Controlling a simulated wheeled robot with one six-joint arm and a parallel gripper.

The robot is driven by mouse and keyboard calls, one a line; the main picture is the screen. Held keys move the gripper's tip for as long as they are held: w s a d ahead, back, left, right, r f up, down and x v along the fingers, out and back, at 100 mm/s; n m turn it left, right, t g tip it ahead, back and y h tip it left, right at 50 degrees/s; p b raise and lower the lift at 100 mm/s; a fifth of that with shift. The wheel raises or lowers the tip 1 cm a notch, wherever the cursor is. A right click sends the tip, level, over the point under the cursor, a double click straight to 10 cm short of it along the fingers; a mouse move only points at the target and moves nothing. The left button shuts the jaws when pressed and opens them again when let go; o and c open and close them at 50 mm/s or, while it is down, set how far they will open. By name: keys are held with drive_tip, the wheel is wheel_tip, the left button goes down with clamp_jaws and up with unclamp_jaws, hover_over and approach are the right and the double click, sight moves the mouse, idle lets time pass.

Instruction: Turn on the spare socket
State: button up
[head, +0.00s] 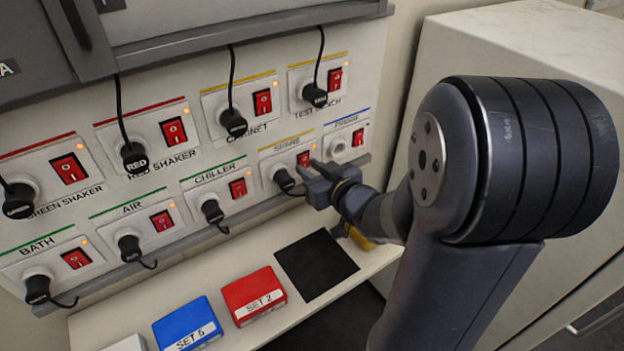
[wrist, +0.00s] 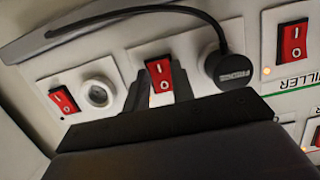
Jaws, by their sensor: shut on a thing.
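The spare socket (head: 270,165) is in the lower row of the wall panel, under a yellow line, with a black plug (head: 284,180) in it. Its red rocker switch (head: 303,158) shows just above my gripper (head: 318,183). In the wrist view, which is turned over, the same switch (wrist: 159,78) sits between my two dark fingertips (wrist: 160,92), and the plug (wrist: 230,68) is to its right. My gripper is shut on the switch.
The fridge socket (head: 338,146), right of the spare one, has no plug. The chiller socket (head: 205,200) is on the left. Below is a shelf with a red SET 2 box (head: 254,295), a blue SET 5 box (head: 187,325) and a black square (head: 316,265).

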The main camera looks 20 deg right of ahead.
drive_tip(key=shift+f+t+b, duration=0.3)
drive_tip(key=shift+b, duration=0.3)
drive_tip(key=shift+r, duration=0.15)
drive_tip(key=o, duration=1)
drive_tip(key=shift+p+v, duration=0.55)
drive_tip(key=shift+v, duration=4.85)
drive_tip(key=shift+w, duration=0.15)
